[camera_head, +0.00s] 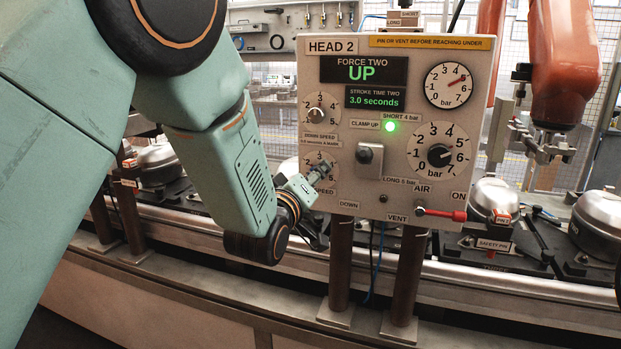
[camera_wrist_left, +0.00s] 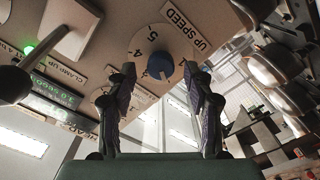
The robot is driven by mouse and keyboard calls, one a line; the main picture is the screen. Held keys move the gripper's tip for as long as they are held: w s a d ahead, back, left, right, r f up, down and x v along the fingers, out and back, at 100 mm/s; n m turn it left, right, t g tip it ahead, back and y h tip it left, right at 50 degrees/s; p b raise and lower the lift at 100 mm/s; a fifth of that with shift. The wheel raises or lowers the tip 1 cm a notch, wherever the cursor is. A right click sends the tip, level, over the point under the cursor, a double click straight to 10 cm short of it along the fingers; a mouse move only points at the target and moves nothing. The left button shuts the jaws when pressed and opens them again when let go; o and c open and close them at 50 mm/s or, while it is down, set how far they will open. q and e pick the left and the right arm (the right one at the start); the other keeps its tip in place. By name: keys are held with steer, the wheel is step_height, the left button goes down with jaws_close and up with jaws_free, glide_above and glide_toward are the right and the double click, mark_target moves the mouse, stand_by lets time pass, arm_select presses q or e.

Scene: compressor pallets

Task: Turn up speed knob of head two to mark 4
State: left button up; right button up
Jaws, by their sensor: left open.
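The HEAD 2 panel (camera_head: 440,120) stands ahead, with its display reading UP. The up speed knob (camera_wrist_left: 160,65) is a round blue-grey knob on a pale numbered dial, beside the UP SPEED label (camera_wrist_left: 186,25) in the left wrist view. Its pointer position is not clear. My left gripper (camera_wrist_left: 159,69) is open, with one finger on each side of the knob in that view. I cannot tell whether the fingers touch it. My right gripper is not in view.
The down speed knob (camera_head: 316,115) sits just above. A grey switch (camera_head: 369,155), a pressure knob (camera_head: 439,155) and a red vent lever (camera_head: 442,214) are to the right. An orange robot arm (camera_head: 563,60) and compressors (camera_head: 493,196) stand behind the panel.

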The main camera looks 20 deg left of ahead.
arm_select(q)
steer(key=shift+c, duration=0.2)
steer(key=shift+w+f, duration=0.1)
steer(key=c, duration=0.3)
jaws_close()
steer(key=shift+d+m+b, duration=0.2)
steer(key=shift+m+b, duration=0.55)
steer(key=shift+m, duration=11.05)
